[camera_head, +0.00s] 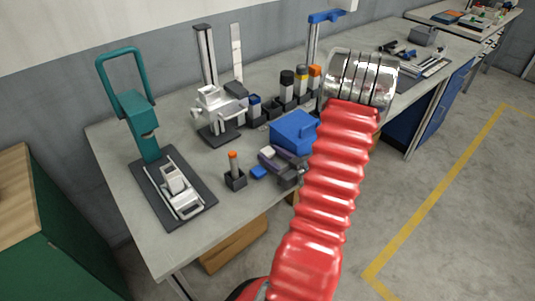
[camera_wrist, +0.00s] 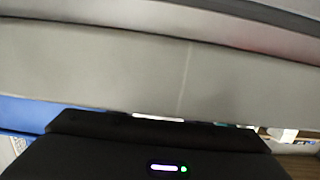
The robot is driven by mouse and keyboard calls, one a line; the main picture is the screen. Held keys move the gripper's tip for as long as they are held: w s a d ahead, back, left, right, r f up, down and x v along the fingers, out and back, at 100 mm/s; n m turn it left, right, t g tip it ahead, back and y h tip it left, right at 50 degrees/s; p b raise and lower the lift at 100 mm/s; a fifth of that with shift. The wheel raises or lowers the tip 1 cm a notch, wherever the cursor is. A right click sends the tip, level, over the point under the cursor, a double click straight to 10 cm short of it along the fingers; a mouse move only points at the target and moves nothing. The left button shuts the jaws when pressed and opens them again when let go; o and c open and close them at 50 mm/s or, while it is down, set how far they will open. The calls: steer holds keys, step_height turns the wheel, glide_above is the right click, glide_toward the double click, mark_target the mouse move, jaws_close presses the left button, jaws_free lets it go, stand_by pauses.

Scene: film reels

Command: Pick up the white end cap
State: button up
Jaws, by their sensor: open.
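I cannot single out the white end cap with certainty. A small white piece (camera_head: 267,151) sits on a dark grey clamp-like block near the front edge of the bench (camera_head: 190,240). Another pale piece (camera_head: 174,178) lies in a fixture on a dark plate at the left of the bench. My gripper's black body (camera_wrist: 160,150), with a lit indicator, fills the bottom of the wrist view. It is open, but its fingertips are not clearly seen, and no cap shows at it. My red arm hides part of the bench's right side.
A teal press (camera_head: 138,115) stands at the left. A blue box (camera_head: 294,132) lies close beside my arm. A white and grey device (camera_head: 217,108) and several capped cylinders stand behind. A dark holder (camera_head: 235,175) with an orange-topped post is near the front. The bench's front left corner is clear.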

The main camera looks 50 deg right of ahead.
mark_target(268, 151)
steer(key=shift+x, duration=1.2)
steer(key=shift+c, duration=0.4)
steer(key=c, duration=0.7)
steer(key=shift+r, duration=0.15)
steer(key=shift+r, duration=4.9)
